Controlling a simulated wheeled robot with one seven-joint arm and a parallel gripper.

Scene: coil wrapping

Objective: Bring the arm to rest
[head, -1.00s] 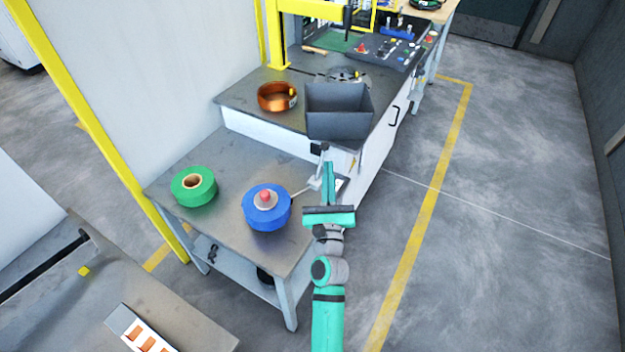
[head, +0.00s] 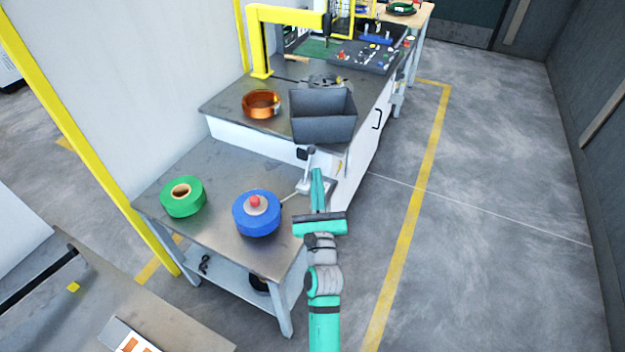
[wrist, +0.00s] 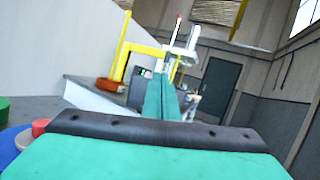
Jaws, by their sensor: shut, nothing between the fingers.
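My gripper (head: 318,188) is shut and empty, its teal fingers pressed together and pointing away from me. In the head view it is in the air at the right edge of the near steel table, seen in front of a small grey lever device (head: 306,176). In the wrist view the shut fingers (wrist: 162,97) rise in the middle of the picture. I cannot tell the exact gap between the fingers and the lever device.
A blue roll (head: 257,220) with a red knob and a green roll (head: 183,198) are on the near table (head: 222,170). Beyond are a copper coil (head: 261,104), a dark grey bin (head: 323,128) and a yellow frame (head: 258,45). Open floor (head: 480,220) lies to the right.

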